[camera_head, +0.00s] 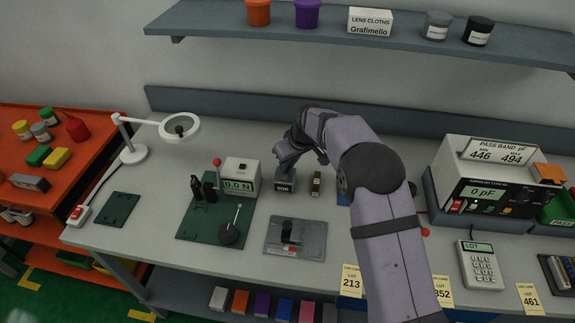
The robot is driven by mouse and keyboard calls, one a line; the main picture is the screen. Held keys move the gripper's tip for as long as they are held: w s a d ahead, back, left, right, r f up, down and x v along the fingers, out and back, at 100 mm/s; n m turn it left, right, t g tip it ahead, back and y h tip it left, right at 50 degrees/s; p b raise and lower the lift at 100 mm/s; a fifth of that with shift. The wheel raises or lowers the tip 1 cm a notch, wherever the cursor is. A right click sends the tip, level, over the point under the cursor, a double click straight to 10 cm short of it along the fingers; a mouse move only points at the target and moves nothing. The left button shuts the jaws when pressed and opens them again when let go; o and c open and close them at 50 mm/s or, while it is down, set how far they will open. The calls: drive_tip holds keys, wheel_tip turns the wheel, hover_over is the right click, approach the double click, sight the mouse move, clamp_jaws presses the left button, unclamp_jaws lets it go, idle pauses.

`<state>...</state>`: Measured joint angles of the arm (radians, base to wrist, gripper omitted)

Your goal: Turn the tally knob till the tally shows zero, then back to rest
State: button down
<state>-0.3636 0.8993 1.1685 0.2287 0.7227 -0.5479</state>
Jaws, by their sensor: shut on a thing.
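The tally (285,184) is a small grey box on the bench, left of centre, with a dark number window on its front. The digits are tiny; they look like 309, but I cannot read them surely. My gripper (283,168) reaches down from the right to the top of the tally and is shut on its knob. The knob itself is hidden by the gripper, so its turn angle cannot be told.
A small brown block (317,184) stands just right of the tally. A white force gauge (241,175) is to the left, a grey slider plate (296,243) in front. A magnifier lamp (134,153) stands far left, a capacitance meter (485,193) at right. A shelf (400,38) hangs above.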

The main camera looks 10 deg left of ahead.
idle(0.3)
drive_tip(key=c, duration=1.7)
unclamp_jaws()
